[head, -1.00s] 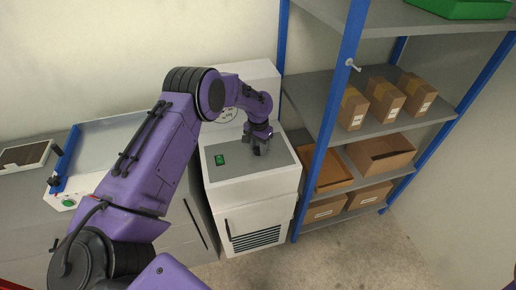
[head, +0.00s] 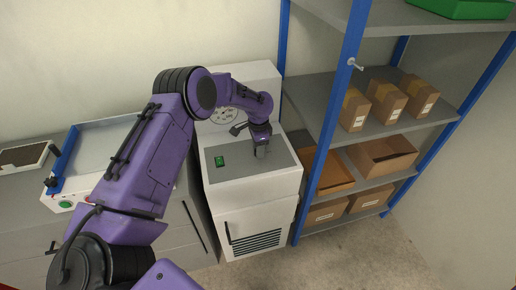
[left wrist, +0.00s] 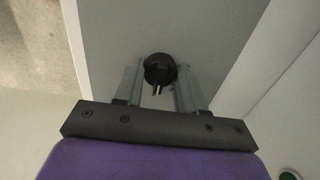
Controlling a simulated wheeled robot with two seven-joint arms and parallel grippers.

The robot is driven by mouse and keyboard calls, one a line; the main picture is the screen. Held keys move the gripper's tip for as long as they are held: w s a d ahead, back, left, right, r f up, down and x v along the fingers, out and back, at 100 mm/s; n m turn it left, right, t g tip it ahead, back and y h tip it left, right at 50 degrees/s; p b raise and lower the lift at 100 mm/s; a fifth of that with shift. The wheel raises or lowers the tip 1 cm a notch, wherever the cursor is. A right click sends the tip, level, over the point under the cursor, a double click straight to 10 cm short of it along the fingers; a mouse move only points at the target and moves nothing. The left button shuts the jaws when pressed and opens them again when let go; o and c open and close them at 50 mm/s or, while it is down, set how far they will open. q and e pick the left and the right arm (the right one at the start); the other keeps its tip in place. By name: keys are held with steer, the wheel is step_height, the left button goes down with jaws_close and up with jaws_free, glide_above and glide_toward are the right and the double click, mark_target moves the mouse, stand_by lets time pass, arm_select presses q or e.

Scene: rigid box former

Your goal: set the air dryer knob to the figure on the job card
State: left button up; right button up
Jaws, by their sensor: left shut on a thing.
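The air dryer is a white cabinet (head: 235,200) with a grey top panel (head: 235,168) and a vent grille low on its front. My left gripper (head: 262,152) points down at the right part of that panel. In the left wrist view its two fingers (left wrist: 158,84) stand on both sides of a black round knob (left wrist: 158,68) with a pale pointer line, and are shut on it. In the head view the gripper hides the knob. A round dial with marks (head: 224,115) shows on the upright back panel, partly behind my arm. I cannot make out a job card or read any figures.
A green switch (head: 219,161) sits on the panel left of the gripper. A blue-posted shelf rack (head: 325,110) with cardboard boxes stands close on the right. A white machine with a blue bar (head: 66,160) stands left. The floor (head: 340,255) in front is clear.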

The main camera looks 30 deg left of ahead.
arm_select(q)
steer(key=shift+d, duration=0.15)
stand_by(0.3)
steer(key=o, duration=1)
steer(key=shift+o, duration=0.3)
steer(key=shift+w+f, duration=0.1)
steer(key=shift+w, duration=0.05)
step_height(320, 180, up, 10)
steer(key=b, duration=0.1)
steer(key=shift+r+b, duration=0.25)
steer(key=shift+b, duration=0.15)
